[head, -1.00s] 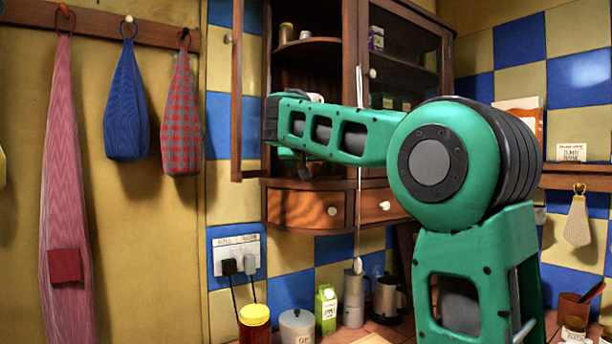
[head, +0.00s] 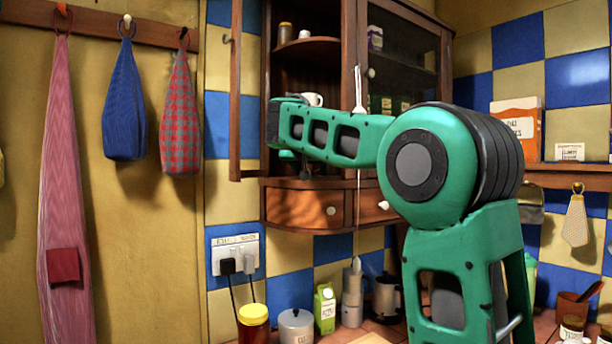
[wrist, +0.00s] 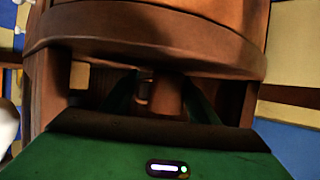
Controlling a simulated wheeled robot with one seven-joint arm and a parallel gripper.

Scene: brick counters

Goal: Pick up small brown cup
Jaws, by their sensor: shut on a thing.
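The small brown cup (wrist: 168,96) shows in the wrist view as a dark brown, rounded shape inside the wooden cabinet, below a curved shelf. My gripper (wrist: 160,88) reaches into the cabinet, with a dark green finger on each side of the cup, and is shut on it. Shadow and the gripper's front edge hide the fingertips' contact and the cup's lower part. In the head view my green arm covers the gripper and the brown cup.
The curved shelf (wrist: 150,42) hangs close above my gripper. In the head view the cabinet's open left door (head: 237,90) stands left of my arm. A white cup (head: 311,99) shows just above my forearm. Jars and a green carton (head: 325,309) stand on the counter below.

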